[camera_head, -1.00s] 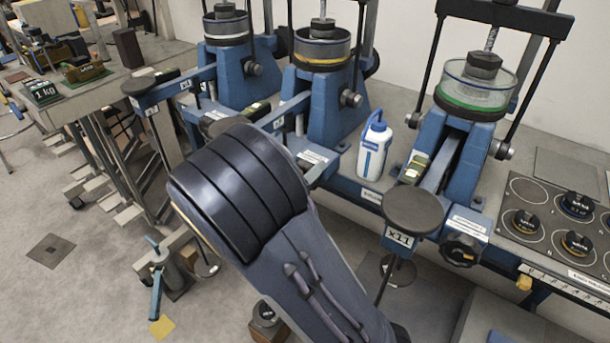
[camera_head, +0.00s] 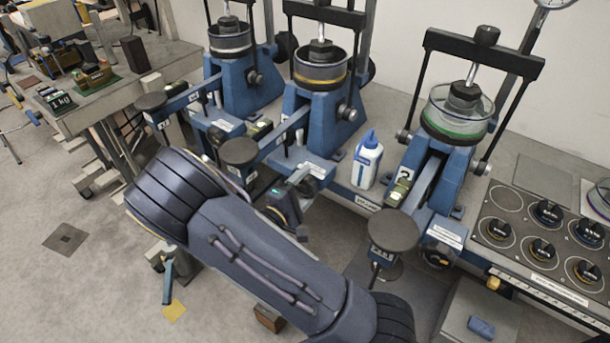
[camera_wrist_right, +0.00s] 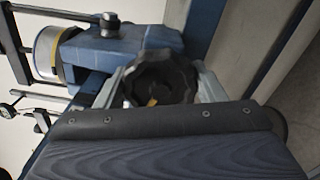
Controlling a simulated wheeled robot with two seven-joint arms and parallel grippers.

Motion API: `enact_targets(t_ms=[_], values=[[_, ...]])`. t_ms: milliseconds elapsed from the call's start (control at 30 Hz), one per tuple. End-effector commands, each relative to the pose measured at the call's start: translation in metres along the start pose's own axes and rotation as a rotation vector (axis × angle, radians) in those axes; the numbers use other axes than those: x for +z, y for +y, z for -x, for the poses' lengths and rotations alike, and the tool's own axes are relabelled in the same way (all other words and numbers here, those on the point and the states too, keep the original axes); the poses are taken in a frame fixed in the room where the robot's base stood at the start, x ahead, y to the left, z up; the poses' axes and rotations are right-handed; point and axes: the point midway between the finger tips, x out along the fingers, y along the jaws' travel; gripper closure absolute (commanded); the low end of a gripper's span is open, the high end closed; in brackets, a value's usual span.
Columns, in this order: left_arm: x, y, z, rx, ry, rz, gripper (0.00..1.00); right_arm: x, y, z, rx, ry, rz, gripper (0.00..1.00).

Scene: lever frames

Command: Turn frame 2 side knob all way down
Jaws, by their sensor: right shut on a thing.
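Three blue lever frames stand in a row. The middle frame (camera_head: 316,110) has a yellow-banded ring; I cannot read a number on it. Its black side knob (camera_wrist_right: 160,78) is in the middle of the right wrist view, with a yellowish mark on its face. My right gripper (camera_head: 294,188) is at the front end of the middle frame, and hides the knob in the head view. In the wrist view its fingers stand on both sides of the knob, shut on it. My left gripper is not in view.
The right frame (camera_head: 444,160) has a green-banded ring and its own front knob (camera_head: 438,254). A white bottle with a blue cap (camera_head: 366,162) stands between the middle and right frames. Round black weight pads (camera_head: 394,230) stick out in front. A panel of dials (camera_head: 535,235) is at right.

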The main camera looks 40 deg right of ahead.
Motion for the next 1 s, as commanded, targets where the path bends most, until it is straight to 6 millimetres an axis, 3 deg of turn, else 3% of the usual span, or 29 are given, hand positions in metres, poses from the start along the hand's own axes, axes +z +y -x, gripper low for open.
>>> enact_targets(t_ms=[67, 100, 200, 533, 1000], values=[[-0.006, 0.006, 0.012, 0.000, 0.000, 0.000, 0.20, -0.003, 0.007, 0.000, 0.006, 0.012, 0.117, 0.78], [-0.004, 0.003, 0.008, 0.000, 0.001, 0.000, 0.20, -0.005, 0.002, 0.000, 0.005, 0.012, 0.118, 0.33], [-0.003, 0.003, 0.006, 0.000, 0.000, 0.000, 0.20, -0.004, 0.001, 0.000, 0.005, 0.011, 0.113, 0.20], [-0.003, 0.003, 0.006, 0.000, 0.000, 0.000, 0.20, -0.003, 0.001, 0.003, 0.003, 0.007, 0.111, 0.18], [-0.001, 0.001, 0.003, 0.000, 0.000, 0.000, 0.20, -0.002, 0.000, 0.055, 0.002, 0.007, 0.110, 0.18]])
